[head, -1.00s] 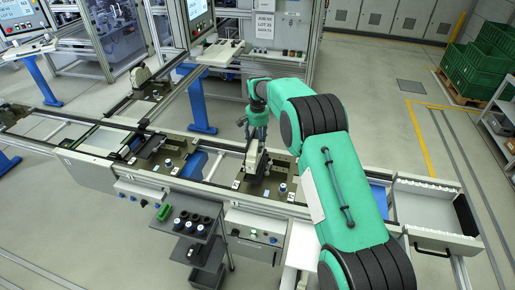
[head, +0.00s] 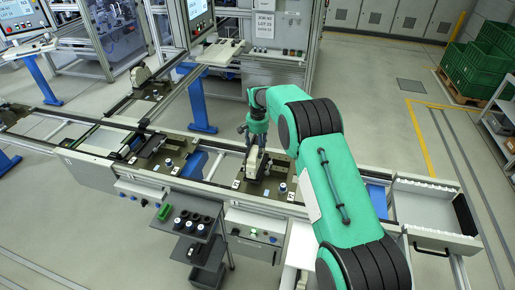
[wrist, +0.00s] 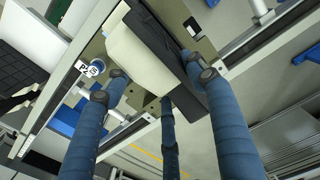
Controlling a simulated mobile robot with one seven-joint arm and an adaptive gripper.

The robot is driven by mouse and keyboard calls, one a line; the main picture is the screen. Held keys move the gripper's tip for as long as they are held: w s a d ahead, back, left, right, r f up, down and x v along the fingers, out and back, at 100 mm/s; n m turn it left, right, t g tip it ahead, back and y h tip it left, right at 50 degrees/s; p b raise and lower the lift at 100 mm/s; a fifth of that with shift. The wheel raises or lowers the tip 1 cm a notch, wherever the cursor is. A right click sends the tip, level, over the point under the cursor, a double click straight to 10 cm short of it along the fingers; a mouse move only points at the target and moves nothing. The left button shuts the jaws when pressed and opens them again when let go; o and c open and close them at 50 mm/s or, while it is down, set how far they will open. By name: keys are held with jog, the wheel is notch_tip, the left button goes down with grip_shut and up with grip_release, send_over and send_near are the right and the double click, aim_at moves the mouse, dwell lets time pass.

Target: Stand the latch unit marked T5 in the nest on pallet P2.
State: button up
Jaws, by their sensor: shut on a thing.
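My gripper (head: 254,149) is over the pallet (head: 240,186) on the near conveyor in the head view. In the wrist view its blue-sleeved fingers (wrist: 160,86) are shut on a latch unit (wrist: 140,47) with a cream body and a black side. The unit (head: 250,161) shows in the head view as a cream and dark upright shape at the pallet. Its mark is not visible. A white label (wrist: 90,70) on the pallet seems to read P2. The nest is hidden beneath the unit, and I cannot tell whether the unit touches it.
Another pallet (head: 160,150) lies further left on the conveyor. A dark tool rack (head: 196,222) stands in front; an open drawer (head: 425,208) is at right.

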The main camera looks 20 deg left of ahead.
jog(key=shift+f, duration=0.1)
jog(key=o, duration=1.9)
notch_tip(320, 180, up, 12)
jog(key=b, duration=0.1)
jog(key=shift+b, duration=0.4)
jog(key=shift+r, duration=0.2)
